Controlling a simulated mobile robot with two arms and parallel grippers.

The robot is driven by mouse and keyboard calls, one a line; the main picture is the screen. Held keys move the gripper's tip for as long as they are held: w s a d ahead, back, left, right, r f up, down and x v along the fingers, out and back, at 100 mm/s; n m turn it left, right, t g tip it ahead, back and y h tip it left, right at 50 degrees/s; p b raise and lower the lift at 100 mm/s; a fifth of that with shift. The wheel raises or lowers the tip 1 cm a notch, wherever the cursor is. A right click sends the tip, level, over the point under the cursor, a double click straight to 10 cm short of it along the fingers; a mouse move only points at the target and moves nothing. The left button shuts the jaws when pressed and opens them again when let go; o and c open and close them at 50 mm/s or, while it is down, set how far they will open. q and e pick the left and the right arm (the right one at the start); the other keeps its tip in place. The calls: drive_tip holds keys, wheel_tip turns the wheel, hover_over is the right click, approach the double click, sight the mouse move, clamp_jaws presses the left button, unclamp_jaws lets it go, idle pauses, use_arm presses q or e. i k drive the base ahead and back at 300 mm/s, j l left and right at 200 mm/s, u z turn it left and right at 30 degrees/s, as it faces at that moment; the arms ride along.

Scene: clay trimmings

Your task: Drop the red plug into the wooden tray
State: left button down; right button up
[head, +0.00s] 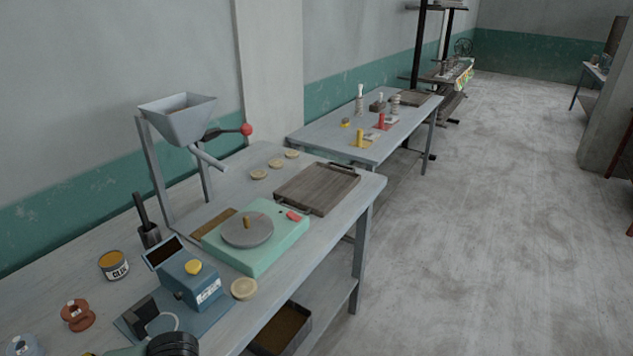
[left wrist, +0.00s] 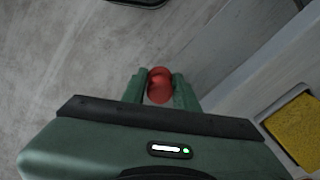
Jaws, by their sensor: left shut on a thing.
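The wooden tray (head: 318,188) is a dark brown slatted board with handles, lying flat and empty near the far right corner of the near table. My left gripper (left wrist: 160,88) shows in the left wrist view with its two green fingers closed on the red plug (left wrist: 159,80), one on each side. Grey floor shows behind the plug in that view. The plug and left gripper are not clearly visible in the head view; only a green and black part of mine shows at its bottom edge. My right gripper is in neither view.
A yellow-filled container (left wrist: 295,130) is at lower right in the wrist view. Open floor lies right.

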sight(315, 187)
drive_tip(key=i+l+u, duration=0.1)
drive_tip(key=i+l, duration=0.2)
drive_tip(key=i+l+u, duration=0.1)
drive_tip(key=i+l, duration=0.15)
drive_tip(key=l, duration=0.25)
drive_tip(key=i+l+u, duration=0.15)
drive_tip(key=l, duration=0.25)
drive_tip(key=i+l+u, duration=0.1)
drive_tip(key=i+l, duration=0.2)
drive_tip(key=l, duration=0.15)
drive_tip(key=i+l+u, duration=0.1)
drive_tip(key=i+l, duration=0.15)
drive_tip(key=l, duration=0.2)
drive_tip(key=i+l+u, duration=0.1)
drive_tip(key=l, duration=0.4)
drive_tip(key=i+l+u, duration=0.1)
drive_tip(key=i+l, duration=0.15)
drive_tip(key=l, duration=0.25)
drive_tip(key=i+l+u, duration=0.1)
drive_tip(key=l, duration=0.4)
drive_tip(key=i, duration=0.05)
